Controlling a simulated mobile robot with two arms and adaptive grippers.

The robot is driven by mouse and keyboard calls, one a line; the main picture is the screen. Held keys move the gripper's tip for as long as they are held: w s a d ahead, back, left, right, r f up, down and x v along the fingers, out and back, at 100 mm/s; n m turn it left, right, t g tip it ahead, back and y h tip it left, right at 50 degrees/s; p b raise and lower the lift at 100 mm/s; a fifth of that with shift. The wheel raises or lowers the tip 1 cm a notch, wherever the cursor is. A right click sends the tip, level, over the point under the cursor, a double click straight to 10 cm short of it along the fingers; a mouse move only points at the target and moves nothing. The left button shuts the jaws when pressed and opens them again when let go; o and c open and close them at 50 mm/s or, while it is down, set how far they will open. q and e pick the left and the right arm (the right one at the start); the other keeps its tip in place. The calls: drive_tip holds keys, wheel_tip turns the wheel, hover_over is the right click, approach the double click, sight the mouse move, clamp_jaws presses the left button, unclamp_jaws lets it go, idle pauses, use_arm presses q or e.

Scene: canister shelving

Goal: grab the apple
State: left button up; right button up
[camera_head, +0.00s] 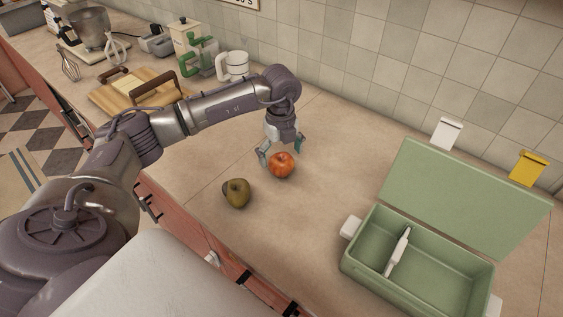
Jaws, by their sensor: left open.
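A red-orange apple (282,165) sits on the beige countertop (330,208) near the middle of the view. My left gripper (281,150) is open and points down at the apple. One finger is to the left of the apple and the other is behind it on the right. I cannot tell whether a finger touches it. A greenish-brown fruit (238,193), perhaps a pear, lies on the counter to the lower left of the apple. My right gripper is not in view.
An open green box (357,262) with a divider stands at the lower right, its lid raised. A wooden board (108,101), a white mug (233,66), a green-handled press (200,58) and a mixer (92,30) stand at the back left. A tiled wall bounds the counter.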

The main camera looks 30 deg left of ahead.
sight(281, 156)
use_arm(q)
drive_tip(key=shift+f+p, duration=0.55)
drive_tip(key=shift+f, duration=1.45)
drive_tip(key=shift+r, duration=0.1)
drive_tip(key=c, duration=1.4)
drive_tip(key=shift+o, duration=0.2)
